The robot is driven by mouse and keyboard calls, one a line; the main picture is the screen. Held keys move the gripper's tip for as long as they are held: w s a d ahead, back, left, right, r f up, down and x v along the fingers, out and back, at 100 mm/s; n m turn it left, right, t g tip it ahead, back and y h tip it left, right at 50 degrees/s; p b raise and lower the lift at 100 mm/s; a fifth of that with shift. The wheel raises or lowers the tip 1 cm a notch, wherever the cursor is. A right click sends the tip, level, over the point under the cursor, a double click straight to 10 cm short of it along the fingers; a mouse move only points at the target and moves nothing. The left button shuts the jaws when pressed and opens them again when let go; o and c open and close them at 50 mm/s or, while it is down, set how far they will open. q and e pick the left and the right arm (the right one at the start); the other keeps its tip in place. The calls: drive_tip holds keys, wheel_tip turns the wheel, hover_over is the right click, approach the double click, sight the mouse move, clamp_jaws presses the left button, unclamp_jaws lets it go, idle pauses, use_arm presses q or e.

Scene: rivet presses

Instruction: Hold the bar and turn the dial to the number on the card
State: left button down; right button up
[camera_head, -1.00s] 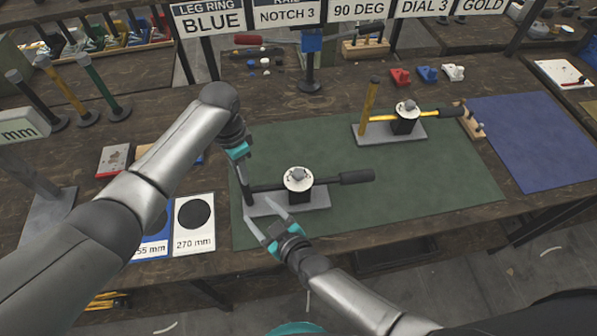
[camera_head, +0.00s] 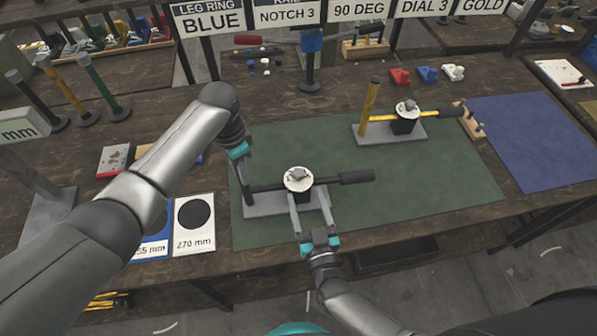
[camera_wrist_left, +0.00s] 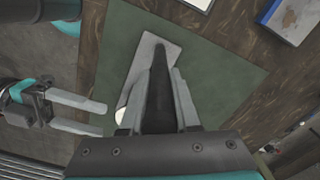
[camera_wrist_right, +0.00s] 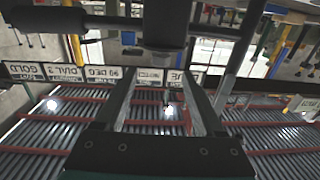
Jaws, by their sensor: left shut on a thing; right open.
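The near press has a grey base plate (camera_head: 262,207), a dark upright bar (camera_head: 248,190) at its left end, a dark handled lever (camera_head: 355,177) and a white dial (camera_head: 298,180) with a grey knob. My left gripper (camera_head: 242,165) is shut around the dark upright bar, which also shows between its fingers in the left wrist view (camera_wrist_left: 158,100). My right gripper (camera_head: 308,193) is open, its fingers at the dial's near side; I cannot tell whether they touch. In the right wrist view (camera_wrist_right: 160,90) nothing lies between the fingertips. A card (camera_head: 424,8) reads DIAL 3.
A second press (camera_head: 407,125) with a yellow bar and lever stands behind right on the green mat (camera_head: 430,185). Printed cards (camera_head: 193,225) lie left of the mat. A blue mat (camera_head: 530,140) lies to the right. The mat's near right is clear.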

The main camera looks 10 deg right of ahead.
sight(300, 179)
drive_tip(key=w, duration=0.8)
drive_tip(key=shift+a, duration=0.35)
clamp_jaws()
